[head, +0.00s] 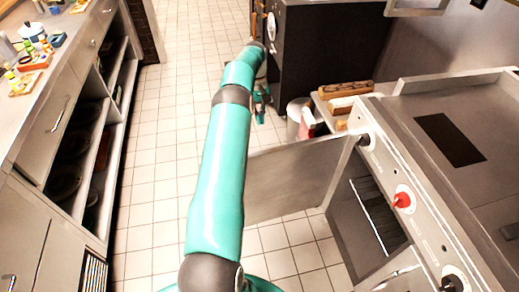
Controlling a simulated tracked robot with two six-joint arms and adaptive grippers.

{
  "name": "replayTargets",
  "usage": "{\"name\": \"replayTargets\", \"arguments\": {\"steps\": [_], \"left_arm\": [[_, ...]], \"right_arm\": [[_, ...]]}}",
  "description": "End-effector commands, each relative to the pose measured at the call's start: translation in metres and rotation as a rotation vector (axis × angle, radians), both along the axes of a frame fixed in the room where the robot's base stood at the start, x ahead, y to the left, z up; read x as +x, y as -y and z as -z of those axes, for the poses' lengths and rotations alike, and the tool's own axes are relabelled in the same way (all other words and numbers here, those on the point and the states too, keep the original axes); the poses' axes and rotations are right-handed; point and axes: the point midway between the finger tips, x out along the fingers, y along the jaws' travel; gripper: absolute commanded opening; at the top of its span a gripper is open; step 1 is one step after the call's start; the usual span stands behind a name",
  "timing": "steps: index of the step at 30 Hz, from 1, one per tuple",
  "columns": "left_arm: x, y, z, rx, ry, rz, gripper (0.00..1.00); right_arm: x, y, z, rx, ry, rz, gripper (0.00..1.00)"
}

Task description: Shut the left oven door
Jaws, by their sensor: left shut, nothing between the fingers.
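The left oven door (300,178) is a flat grey panel standing wide open, reaching out from the range into the aisle. Its far edge from the oven meets my left arm's outline, and that edge is partly hidden. The oven's dark opening (365,225) shows a rack inside. My left gripper (262,112) is shut and empty, beyond the door and above the tiled floor. I cannot tell whether my arm touches the door. My right gripper is not in view.
The range (432,190) has a red knob (403,200) and a flat top. A side shelf with boxes (345,92) and a dark cabinet (325,45) stand beyond. A counter with open shelves (62,95) lines the left. The tiled aisle (160,170) is free.

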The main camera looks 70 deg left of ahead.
Motion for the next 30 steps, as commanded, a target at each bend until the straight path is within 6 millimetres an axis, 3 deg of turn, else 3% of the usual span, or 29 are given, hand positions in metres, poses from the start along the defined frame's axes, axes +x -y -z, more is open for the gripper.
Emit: {"name": "replayTargets", "arguments": {"steps": [3,11,22,30], "left_arm": [[-0.017,-0.009,0.004,0.000,-0.010,-0.032,0.00],[-0.019,-0.003,0.028,-0.001,-0.013,-0.033,0.00],[-0.022,0.017,0.103,-0.003,-0.014,-0.032,0.00],[-0.024,0.042,0.098,0.000,-0.011,-0.032,0.00]], "right_arm": [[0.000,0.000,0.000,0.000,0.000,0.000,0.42],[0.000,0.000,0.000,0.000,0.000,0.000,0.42],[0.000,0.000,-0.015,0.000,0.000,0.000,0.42],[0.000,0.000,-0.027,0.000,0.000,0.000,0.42]]}}
